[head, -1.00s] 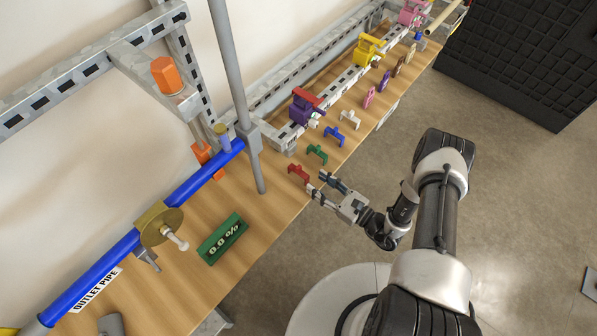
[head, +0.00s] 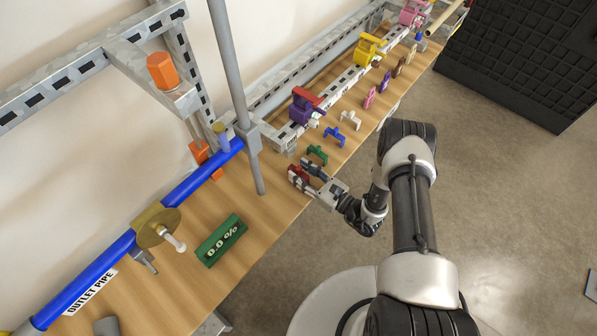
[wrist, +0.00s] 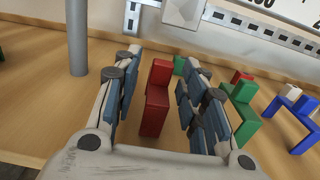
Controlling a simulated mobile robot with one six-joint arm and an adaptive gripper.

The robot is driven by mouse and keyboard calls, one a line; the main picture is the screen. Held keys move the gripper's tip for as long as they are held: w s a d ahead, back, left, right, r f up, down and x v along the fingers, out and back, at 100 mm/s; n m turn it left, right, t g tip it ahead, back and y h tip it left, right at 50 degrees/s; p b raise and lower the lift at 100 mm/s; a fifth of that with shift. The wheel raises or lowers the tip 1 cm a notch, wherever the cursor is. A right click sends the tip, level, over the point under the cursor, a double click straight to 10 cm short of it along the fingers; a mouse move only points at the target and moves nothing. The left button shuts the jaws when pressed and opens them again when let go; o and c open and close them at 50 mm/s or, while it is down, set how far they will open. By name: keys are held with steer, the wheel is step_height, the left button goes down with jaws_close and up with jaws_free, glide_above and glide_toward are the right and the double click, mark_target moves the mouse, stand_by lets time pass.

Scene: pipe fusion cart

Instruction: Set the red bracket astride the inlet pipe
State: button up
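The red bracket (head: 296,174) stands on the wooden bench near its front edge, partly covered by my gripper in the head view. In the wrist view the red bracket (wrist: 155,100) stands between my two blue-padded fingers, with gaps on both sides. My gripper (head: 303,171) is open around it, and the wrist view shows the open gripper (wrist: 158,88) too. A blue pipe (head: 105,266) labelled "OUTLET PIPE" runs along the left. I see no pipe labelled as the inlet pipe.
A green bracket (head: 317,154) stands close behind, then blue (head: 335,136) and white (head: 351,119) ones in a row. A grey upright post (head: 236,95) and a green display (head: 221,240) reading 0.0 % are to the left. Bare wood lies between display and red bracket.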

mark_target(302, 174)
steer(key=c, duration=0.7)
steer(key=shift+r, duration=0.1)
steer(key=shift+r+p, duration=0.35)
steer(key=shift+r, duration=0.25)
step_height(302, 174, up, 2)
steer(key=shift+r+p, duration=0.1)
steer(key=shift+p, duration=0.35)
steer(key=p+v, duration=0.1)
steer(key=v, duration=1.7)
steer(key=shift+p, duration=0.3)
